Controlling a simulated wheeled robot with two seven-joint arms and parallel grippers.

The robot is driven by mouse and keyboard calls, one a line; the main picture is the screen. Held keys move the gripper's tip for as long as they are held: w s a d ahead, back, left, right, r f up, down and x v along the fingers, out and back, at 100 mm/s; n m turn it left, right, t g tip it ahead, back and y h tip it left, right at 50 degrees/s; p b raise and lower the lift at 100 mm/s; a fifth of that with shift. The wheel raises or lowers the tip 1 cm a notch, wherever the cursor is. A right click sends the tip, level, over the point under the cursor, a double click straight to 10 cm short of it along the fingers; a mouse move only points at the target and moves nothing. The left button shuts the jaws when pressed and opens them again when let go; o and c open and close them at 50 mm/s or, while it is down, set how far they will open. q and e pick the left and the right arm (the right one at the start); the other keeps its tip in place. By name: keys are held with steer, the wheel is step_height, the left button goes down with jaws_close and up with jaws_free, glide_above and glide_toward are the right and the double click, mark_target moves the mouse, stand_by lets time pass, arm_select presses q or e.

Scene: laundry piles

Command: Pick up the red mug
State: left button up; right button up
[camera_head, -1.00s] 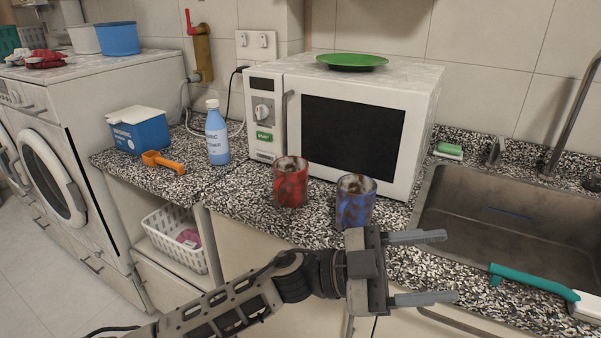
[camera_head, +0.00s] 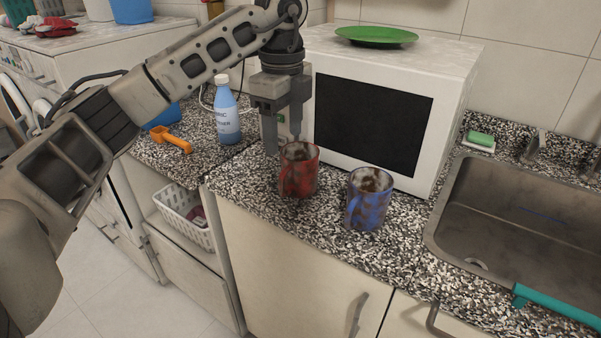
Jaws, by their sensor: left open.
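The red mug (camera_head: 300,178), stained with dark smudges, stands upright on the speckled counter in front of the microwave. Its handle faces the front left. My left gripper (camera_head: 283,144) points down from above at the mug's back left, open and empty. One fingertip is left of the mug. The other ends near the mug's back rim, and I cannot tell whether it is inside, behind or touching it. My right gripper is not in view.
A stained blue mug (camera_head: 368,202) stands close to the right of the red mug. The microwave (camera_head: 455,85) is behind, with a green plate (camera_head: 376,36) on top. A blue bottle (camera_head: 226,118) and orange scoop (camera_head: 172,139) are left. The sink (camera_head: 500,205) is right.

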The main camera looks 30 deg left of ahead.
mark_target(285, 171)
arm_select(q)
step_height(285, 171, down, 7)
steer(key=shift+r, duration=0.15)
steer(key=shift+a+f+p, duration=0.15)
steer(key=shift+f+p, duration=0.6)
steer(key=shift+f, duration=1.9)
steer(key=c, duration=1.2)
